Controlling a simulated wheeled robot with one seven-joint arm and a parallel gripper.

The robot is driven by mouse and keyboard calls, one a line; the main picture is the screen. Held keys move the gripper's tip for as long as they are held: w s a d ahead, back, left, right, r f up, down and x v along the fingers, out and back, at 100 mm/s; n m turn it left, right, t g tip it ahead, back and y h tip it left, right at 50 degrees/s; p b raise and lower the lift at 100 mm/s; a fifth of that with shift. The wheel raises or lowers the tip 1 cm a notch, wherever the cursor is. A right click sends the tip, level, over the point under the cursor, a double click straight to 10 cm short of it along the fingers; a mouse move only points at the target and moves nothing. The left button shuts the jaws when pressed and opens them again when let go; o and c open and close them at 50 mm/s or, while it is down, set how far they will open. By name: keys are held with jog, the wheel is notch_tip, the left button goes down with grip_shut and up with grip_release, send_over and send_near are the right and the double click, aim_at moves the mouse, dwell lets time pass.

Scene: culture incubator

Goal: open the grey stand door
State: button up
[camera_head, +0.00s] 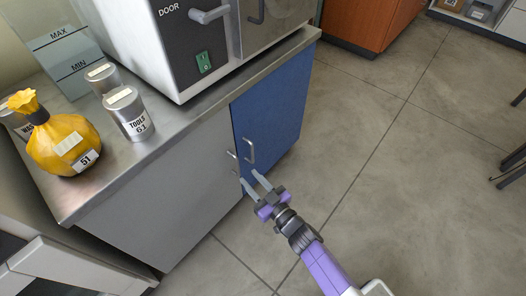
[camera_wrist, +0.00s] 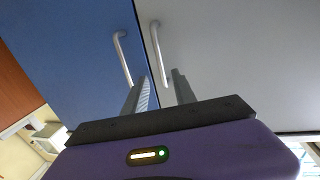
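The grey stand door (camera_head: 175,185) is shut on the front of the stand, left of the blue door (camera_head: 275,110). Its thin upright metal bar handle (camera_head: 233,161) is at its right edge, and it also shows in the wrist view (camera_wrist: 158,50). My gripper (camera_head: 249,179) is open and empty, in front of the doors near the lower ends of the handles. In the wrist view the lower end of the grey door's handle appears between my two fingertips (camera_wrist: 160,82). I cannot tell whether they touch it.
The blue door's handle (camera_head: 250,151) stands close beside the grey one. The steel stand top (camera_head: 190,125) carries an incubator (camera_head: 195,40), a yellow bag (camera_head: 62,145) and metal cans (camera_head: 130,118). Open floor (camera_head: 385,150) lies to the right.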

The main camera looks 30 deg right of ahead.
aim_at(238, 165)
jog(key=w+b, duration=0.1)
jog(key=w, duration=0.1)
jog(key=w+b, duration=0.1)
jog(key=w, duration=0.2)
jog(key=w+a+b, duration=0.1)
jog(key=w, duration=0.2)
jog(key=shift+a+r, duration=0.1)
jog(key=shift+r, duration=0.1)
jog(key=shift+s, duration=0.1)
jog(key=shift+c, duration=0.2)
grip_shut()
dwell(1.0)
